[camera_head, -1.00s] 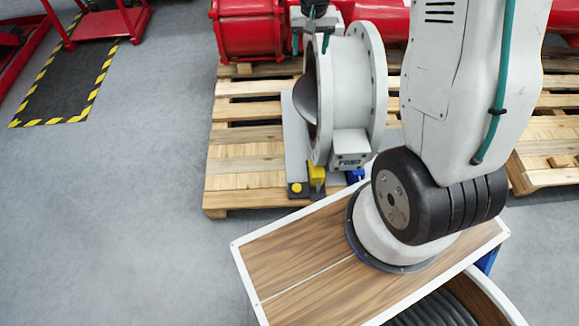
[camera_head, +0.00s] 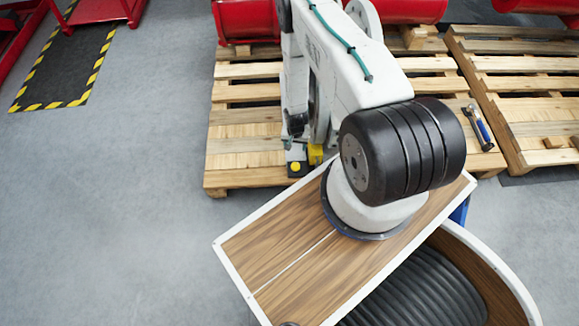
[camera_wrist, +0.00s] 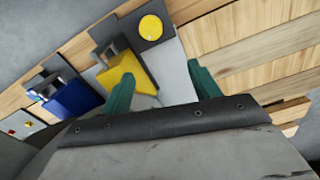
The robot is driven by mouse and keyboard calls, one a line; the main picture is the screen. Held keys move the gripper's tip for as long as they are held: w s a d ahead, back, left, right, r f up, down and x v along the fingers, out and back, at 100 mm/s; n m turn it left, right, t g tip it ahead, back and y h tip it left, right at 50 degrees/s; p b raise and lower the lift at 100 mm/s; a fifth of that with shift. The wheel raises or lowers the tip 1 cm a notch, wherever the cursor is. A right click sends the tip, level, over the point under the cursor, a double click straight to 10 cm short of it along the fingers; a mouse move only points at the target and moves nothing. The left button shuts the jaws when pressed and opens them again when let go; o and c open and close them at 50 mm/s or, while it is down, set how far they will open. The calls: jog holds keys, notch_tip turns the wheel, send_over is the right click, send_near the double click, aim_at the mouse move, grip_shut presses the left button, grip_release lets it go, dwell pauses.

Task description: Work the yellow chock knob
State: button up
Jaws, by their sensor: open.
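The yellow knob (camera_wrist: 151,27) is a round disc on a dark square plate in the wrist view, beyond my fingertips. It also shows in the head view (camera_head: 295,167) at the pallet's front edge. A yellow wedge-like block (camera_wrist: 128,76) stands beside it on the grey base, nearer my fingers; it is partly visible in the head view (camera_head: 315,153). My gripper (camera_wrist: 162,82) has two teal fingers, spread apart with nothing held between them. The left finger overlaps the yellow block in the picture; contact cannot be told. My arm hides most of the valve in the head view.
A blue block (camera_wrist: 75,98) sits left of the yellow one. The valve rests on a wooden pallet (camera_head: 240,160). A tool with a blue handle (camera_head: 480,128) lies on the pallet at right. Red machinery (camera_head: 245,20) stands behind. The grey floor (camera_head: 120,180) at left is clear.

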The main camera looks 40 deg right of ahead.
send_over(296, 166)
notch_tip(296, 166, down, 4)
jog(key=shift+w+f, duration=0.1)
jog(key=shift+f, duration=0.15)
notch_tip(296, 166, down, 7)
jog(key=shift+f, duration=0.2)
jog(key=c, duration=1)
